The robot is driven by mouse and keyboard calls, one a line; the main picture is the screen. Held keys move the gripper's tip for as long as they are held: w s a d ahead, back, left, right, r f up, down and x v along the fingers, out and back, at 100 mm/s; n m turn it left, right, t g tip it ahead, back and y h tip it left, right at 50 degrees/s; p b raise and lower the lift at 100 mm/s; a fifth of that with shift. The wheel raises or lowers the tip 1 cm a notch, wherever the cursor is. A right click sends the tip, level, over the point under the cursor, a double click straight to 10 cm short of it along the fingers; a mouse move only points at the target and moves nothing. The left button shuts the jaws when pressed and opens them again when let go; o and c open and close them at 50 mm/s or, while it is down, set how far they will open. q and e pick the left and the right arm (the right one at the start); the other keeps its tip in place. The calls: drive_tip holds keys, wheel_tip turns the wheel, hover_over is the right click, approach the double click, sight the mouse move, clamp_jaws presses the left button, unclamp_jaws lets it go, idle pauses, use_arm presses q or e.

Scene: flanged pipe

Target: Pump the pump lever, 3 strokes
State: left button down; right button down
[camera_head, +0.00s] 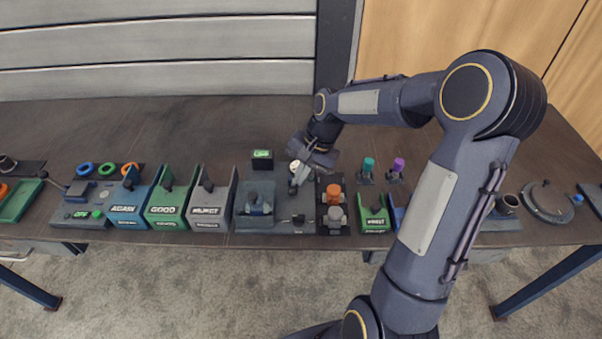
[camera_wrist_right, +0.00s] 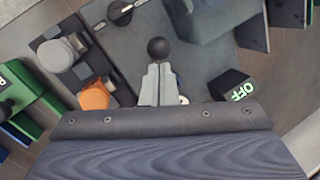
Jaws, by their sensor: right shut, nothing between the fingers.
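A round black knob (camera_wrist_right: 161,48), which looks like the end of the pump lever, shows in the right wrist view just past my fingertips. The rest of the lever is hidden. My right gripper (camera_wrist_right: 158,68) is shut and empty, its grey fingers pointing at the knob. I cannot tell whether they touch it. In the head view my right gripper (camera_head: 295,186) is low over the grey station plate (camera_head: 270,226), and the knob is hard to make out there. A small dark box (camera_wrist_right: 238,88) with green lettering "OFF" stands beside the plate. My left gripper is not in view.
A dark rack with an orange-capped piece (camera_head: 333,192) and a grey one stands just right of the gripper. A dark dial (camera_head: 298,219) sits on the plate's front. Bins (camera_head: 166,208) stand to the left.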

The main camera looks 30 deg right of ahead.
idle(0.3)
drive_tip(key=s+f+t+b, duration=0.1)
drive_tip(key=b, duration=0.2)
drive_tip(key=a+f+t+h+b, duration=0.1)
drive_tip(key=b, duration=0.3)
drive_tip(key=shift+s+a+f+n+t+h, duration=0.1)
drive_tip(key=shift+s+f+n+t+h, duration=0.1)
drive_tip(key=shift+s+n+t+h, duration=0.15)
drive_tip(key=shift+s+a+f+t+b, duration=0.1)
drive_tip(key=shift+s+f+t+b, duration=0.15)
drive_tip(key=shift+b, duration=0.4)
drive_tip(key=shift+s, duration=0.1)
